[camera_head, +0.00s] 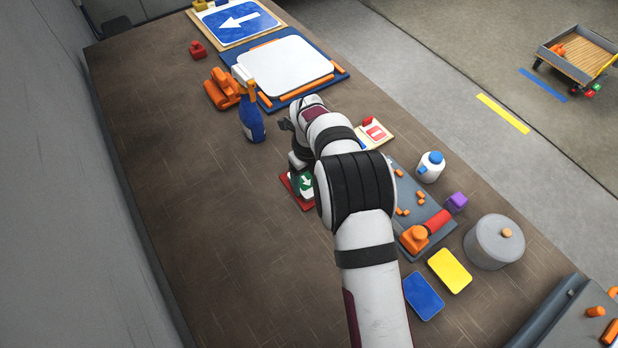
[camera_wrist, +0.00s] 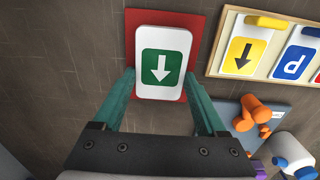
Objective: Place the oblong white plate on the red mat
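An oblong white plate (camera_wrist: 165,38) with a green square and a white down arrow lies over the red mat (camera_wrist: 197,22) in the wrist view. Red shows along its left and right sides and top. In the head view the plate (camera_head: 306,182) and mat (camera_head: 286,182) are partly hidden by my arm. My gripper (camera_wrist: 160,76) has one teal finger at each long side of the plate, near its lower end. The fingertips are very close to the edges; I cannot tell whether they press on it, or whether the plate rests fully on the mat.
A cream tray (camera_wrist: 214,70) with yellow and blue sign plates lies right of the mat. A grey-blue board (camera_wrist: 222,108) with orange pieces is below it. A blue spray bottle (camera_head: 252,120) stands up-left of my arm. The left of the table is clear.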

